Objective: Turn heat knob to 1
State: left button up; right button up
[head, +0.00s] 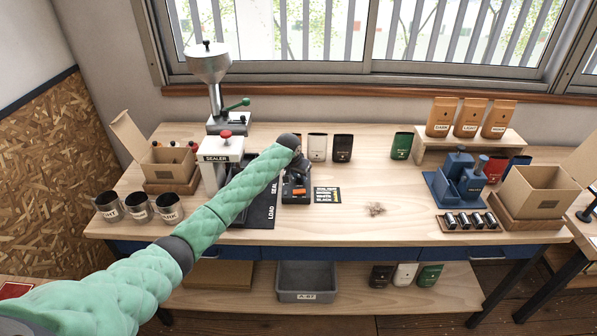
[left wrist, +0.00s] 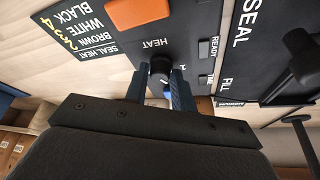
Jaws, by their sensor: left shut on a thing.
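The heat knob (left wrist: 161,66) is a small dark knob on a black panel marked HEAT, upper middle of the left wrist view. My left gripper (left wrist: 160,88) has its two blue fingers shut on the knob, one on each side. The knob's pointer and most of its dial are hidden by the fingers, so I cannot read its setting. In the head view my left gripper (head: 299,172) is over the dark control box (head: 297,197), mostly hidden by my arm. My right gripper is not in view.
A seal heat card (left wrist: 85,30) lies beside the control box. The panel has an orange button (left wrist: 138,12). The sealer (head: 221,158) and its black mat (head: 262,212) are to the left.

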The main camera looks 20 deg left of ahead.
pick_arm(q)
jog(key=n+p, duration=0.1)
jog(key=n, duration=0.1)
jog(key=n+y, duration=0.1)
jog(key=n, duration=0.1)
jog(key=shift+d+r+y+p, duration=0.2)
jog(key=shift+y+p, duration=0.1)
jog(key=shift+p, duration=0.1)
jog(key=shift+n+y, duration=0.3)
jog(key=shift+n, duration=0.5)
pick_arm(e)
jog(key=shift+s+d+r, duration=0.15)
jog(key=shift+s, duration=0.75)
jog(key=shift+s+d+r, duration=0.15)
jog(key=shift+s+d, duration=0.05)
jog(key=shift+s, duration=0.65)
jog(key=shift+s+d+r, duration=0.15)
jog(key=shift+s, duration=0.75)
pick_arm(q)
jog(key=shift+w, duration=0.1)
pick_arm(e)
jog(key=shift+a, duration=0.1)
pick_arm(q)
jog(key=o, duration=0.9)
jog(key=shift+f, duration=0.1)
jog(key=shift+o, duration=0.4)
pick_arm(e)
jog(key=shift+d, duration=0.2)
